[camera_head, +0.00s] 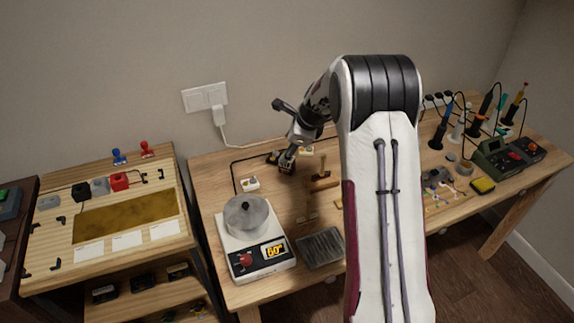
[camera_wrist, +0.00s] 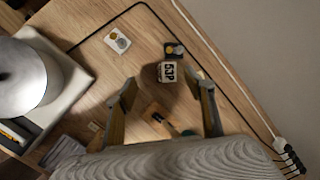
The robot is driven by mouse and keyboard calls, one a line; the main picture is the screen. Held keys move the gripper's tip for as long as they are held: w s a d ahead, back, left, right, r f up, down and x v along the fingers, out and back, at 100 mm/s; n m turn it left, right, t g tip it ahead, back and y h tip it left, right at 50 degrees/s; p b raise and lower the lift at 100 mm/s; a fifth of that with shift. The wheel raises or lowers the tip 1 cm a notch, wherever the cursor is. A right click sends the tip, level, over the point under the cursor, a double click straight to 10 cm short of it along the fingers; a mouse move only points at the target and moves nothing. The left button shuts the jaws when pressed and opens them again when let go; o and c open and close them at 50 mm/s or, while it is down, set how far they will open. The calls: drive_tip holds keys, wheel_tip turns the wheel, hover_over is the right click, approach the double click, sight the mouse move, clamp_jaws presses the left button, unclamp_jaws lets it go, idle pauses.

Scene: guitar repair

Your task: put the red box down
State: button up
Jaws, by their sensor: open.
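A red box (camera_head: 119,181) sits on the wooden bench at the left, beside grey and black boxes. My gripper (camera_head: 287,166) is far to its right, low over the back of the middle table. In the wrist view my gripper (camera_wrist: 162,80) has its two fingers wide apart with nothing gripped. A small box with a white label reading "53P" (camera_wrist: 168,72) shows just beyond the fingertips; its colour is not clearly red. I cannot tell how far below the fingertips it is. The red box on the bench is not in the wrist view.
A scale (camera_head: 256,250) with a round metal pot (camera_head: 246,215) stands at the table's left. A dark ribbed pad (camera_head: 321,247) lies at the front. Soldering tools and a green device (camera_head: 497,157) crowd the right. A black cable (camera_wrist: 88,35) runs along the back.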

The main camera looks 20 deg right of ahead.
drive_tip(key=m, duration=0.2)
hover_over(290, 163)
drive_tip(key=s, duration=0.1)
drive_tip(key=f, duration=0.4)
drive_tip(key=shift+s+d+f, duration=0.15)
drive_tip(key=shift+d+f, duration=0.1)
drive_tip(key=shift+x, duration=1.35)
drive_tip(key=shift+f, duration=0.1)
drive_tip(key=shift+x, duration=2.45)
drive_tip(key=shift+s+d, duration=0.1)
drive_tip(key=shift+f, duration=0.1)
clamp_jaws()
